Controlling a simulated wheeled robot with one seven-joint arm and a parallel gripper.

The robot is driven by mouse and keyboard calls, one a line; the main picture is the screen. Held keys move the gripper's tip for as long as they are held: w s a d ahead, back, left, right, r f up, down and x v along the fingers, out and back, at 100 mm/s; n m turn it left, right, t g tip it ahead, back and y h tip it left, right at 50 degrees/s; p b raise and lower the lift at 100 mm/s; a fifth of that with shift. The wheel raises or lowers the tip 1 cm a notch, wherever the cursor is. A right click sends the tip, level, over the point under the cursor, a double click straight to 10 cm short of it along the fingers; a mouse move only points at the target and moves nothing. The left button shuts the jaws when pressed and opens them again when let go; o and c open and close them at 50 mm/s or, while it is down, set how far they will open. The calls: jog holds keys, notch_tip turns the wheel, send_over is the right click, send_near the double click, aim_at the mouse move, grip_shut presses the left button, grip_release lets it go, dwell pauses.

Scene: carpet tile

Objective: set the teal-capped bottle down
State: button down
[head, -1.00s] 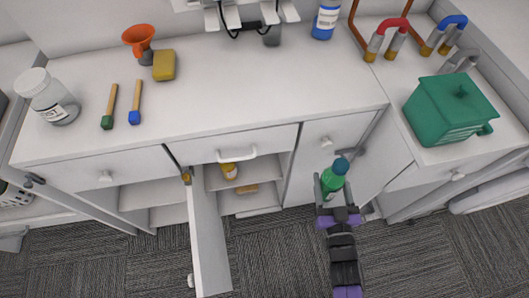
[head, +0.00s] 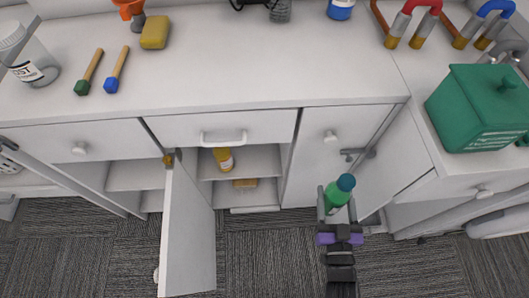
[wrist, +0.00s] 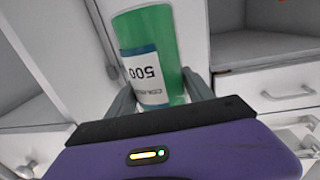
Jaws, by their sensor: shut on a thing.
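The teal-capped bottle (head: 338,194) is green with a teal cap. My gripper (head: 337,207) is shut on it and holds it in the air in front of the cabinets, over the carpet side. In the wrist view the green bottle (wrist: 150,55) stands between the two fingers, its white and blue label reading "500" upside down. The cap is out of sight there.
A white counter (head: 250,75) carries a yellow sponge (head: 155,33), two small brushes, a jar (head: 30,58) and a green box (head: 478,108). A cabinet door (head: 187,235) stands open below, showing shelves with a yellow bottle (head: 223,160). The counter's front middle is clear.

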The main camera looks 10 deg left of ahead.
jog(key=s+a+f+n+y+b, duration=0.1)
jog(key=s+a+f+b, duration=0.1)
jog(key=a+f+b, duration=0.2)
jog(key=s+a+f+y+b, duration=0.1)
jog(key=s+a+f+b, duration=0.2)
jog(key=f+b, duration=0.8)
jog(key=a+b, duration=0.2)
jog(key=b, duration=0.8)
jog(key=shift+s+n+y, duration=0.35)
jog(key=shift+n+y, duration=0.05)
jog(key=shift+s+a+r+b, duration=0.1)
jog(key=shift+b, duration=0.9)
